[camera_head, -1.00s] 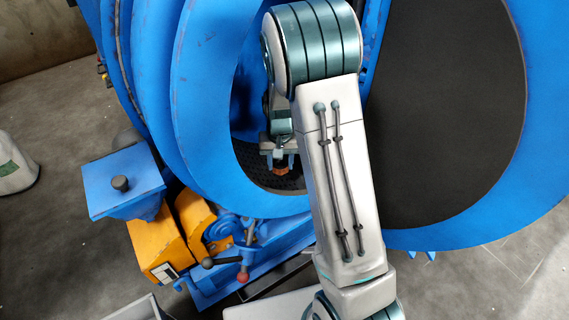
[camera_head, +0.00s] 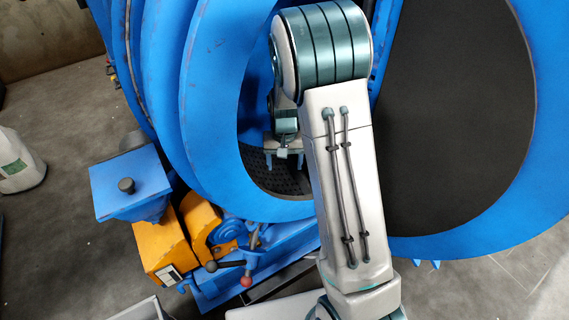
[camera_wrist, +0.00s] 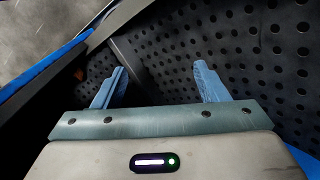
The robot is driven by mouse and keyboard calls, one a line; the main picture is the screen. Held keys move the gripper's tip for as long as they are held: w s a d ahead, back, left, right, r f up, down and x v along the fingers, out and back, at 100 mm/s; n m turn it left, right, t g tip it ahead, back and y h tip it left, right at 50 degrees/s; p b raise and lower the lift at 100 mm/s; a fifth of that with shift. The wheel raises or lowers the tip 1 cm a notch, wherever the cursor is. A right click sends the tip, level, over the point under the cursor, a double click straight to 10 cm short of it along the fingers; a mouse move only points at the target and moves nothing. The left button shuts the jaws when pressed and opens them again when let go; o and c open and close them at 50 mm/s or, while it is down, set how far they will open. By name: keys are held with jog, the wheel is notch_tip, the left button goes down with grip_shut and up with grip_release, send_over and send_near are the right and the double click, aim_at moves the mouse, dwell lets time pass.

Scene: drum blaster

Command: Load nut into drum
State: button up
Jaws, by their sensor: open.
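The blue drum (camera_head: 205,95) stands with its round mouth open, and its dark perforated inner wall (camera_wrist: 250,45) fills much of the wrist view. My gripper (camera_head: 284,163) is inside the mouth, its blue fingers spread wide with nothing between them; it also shows in the wrist view (camera_wrist: 160,75). A small orange-brown piece (camera_wrist: 80,74), which looks like the nut, is partly visible left of the left finger, apart from it, low in the drum. Its shape is too small to tell. The nut does not show in the head view.
The open drum door (camera_head: 545,110), a blue ring with a black face, stands at the right, close to my arm. A blue hopper (camera_head: 130,185) and yellow machine parts (camera_head: 165,240) stand at the lower left. A pale container (camera_head: 18,165) is on the floor at far left.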

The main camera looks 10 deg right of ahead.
notch_tip(320, 180, up, 12)
jog(key=p, duration=0.3)
jog(key=shift+r, duration=0.2)
jog(key=s+d+r+p, duration=0.1)
jog(key=s+d, duration=0.3)
jog(key=s, duration=0.8)
jog(key=s+d+r, duration=0.2)
jog(key=s+d, duration=0.2)
jog(key=s, duration=0.8)
jog(key=shift+s+p, duration=0.35)
jog(key=shift+s, duration=0.05)
jog(key=w+a+r+n+t+p, duration=0.1)
jog(key=a+r+p, duration=0.2)
jog(key=r+p, duration=0.6)
jog(key=w+a+r+n+t+p, duration=0.1)
jog(key=a+r+p, duration=0.3)
jog(key=r+p, duration=0.6)
notch_tip(320, 180, up, 8)
jog(key=shift+w+a+f+t, duration=0.1)
jog(key=shift+w+a+t, duration=0.15)
jog(key=shift+t, duration=0.15)
